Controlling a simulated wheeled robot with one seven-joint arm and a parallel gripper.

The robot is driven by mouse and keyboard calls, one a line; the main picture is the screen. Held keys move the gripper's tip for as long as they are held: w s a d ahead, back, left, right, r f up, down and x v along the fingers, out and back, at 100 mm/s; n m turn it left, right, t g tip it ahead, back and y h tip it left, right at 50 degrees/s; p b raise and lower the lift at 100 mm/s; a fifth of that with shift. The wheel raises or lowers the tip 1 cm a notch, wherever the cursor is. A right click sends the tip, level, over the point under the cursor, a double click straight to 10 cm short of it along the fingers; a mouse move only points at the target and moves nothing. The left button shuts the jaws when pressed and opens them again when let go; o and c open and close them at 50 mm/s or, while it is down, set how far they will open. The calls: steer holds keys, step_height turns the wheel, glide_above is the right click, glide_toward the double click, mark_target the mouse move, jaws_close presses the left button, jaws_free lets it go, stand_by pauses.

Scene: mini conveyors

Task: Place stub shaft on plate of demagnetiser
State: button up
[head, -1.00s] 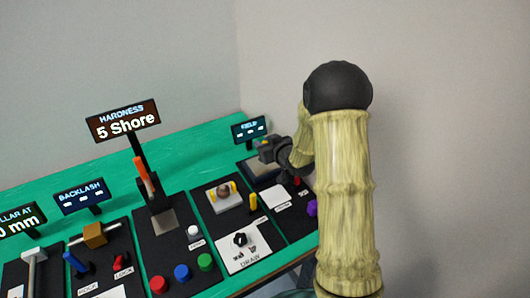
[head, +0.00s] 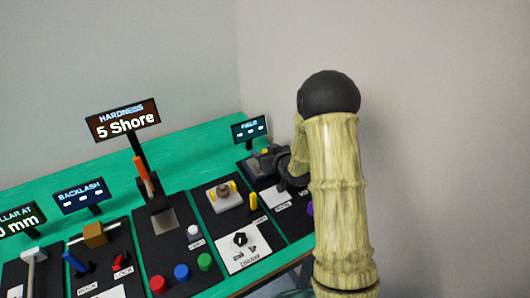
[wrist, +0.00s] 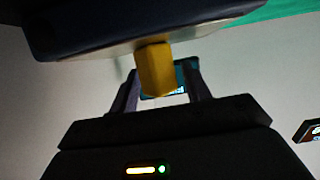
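The demagnetiser (head: 257,171) stands at the back right of the bench under the FIELD display (head: 249,131). My gripper (wrist: 160,82) is low over it and hides much of its plate in the head view. The wrist view is upside down. A dark, pale-faced body, apparently the demagnetiser (wrist: 75,30), fills its top. A short yellow piece, apparently the stub shaft (wrist: 156,68), seems to stand upright against that face. It sits between my two fingers, with gaps beside it, so the gripper looks open around it. Exact contact with the plate is hard to tell.
Left of the demagnetiser are a panel with a dial (head: 240,240), a grey block with yellow jaws (head: 224,196), and the HARDNESS station (head: 123,120) with coloured buttons. A purple piece (head: 310,208) is partly behind my arm. The green bench strip (head: 190,157) behind is clear.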

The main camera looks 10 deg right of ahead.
steer(key=shift+r, duration=0.2)
steer(key=v, duration=1.2)
steer(key=shift+b, duration=0.4)
steer(key=shift+f, duration=0.1)
steer(key=s+a+m+g+h, duration=0.1)
steer(key=s+g+h, duration=0.1)
steer(key=s+g, duration=0.3)
steer(key=s+a+r+m+g+h, duration=0.1)
steer(key=s+g, duration=0.4)
steer(key=s, duration=0.9)
steer(key=shift+s+a+r+m+h, duration=0.35)
steer(key=shift+m+h, duration=0.25)
steer(key=shift+m, duration=0.2)
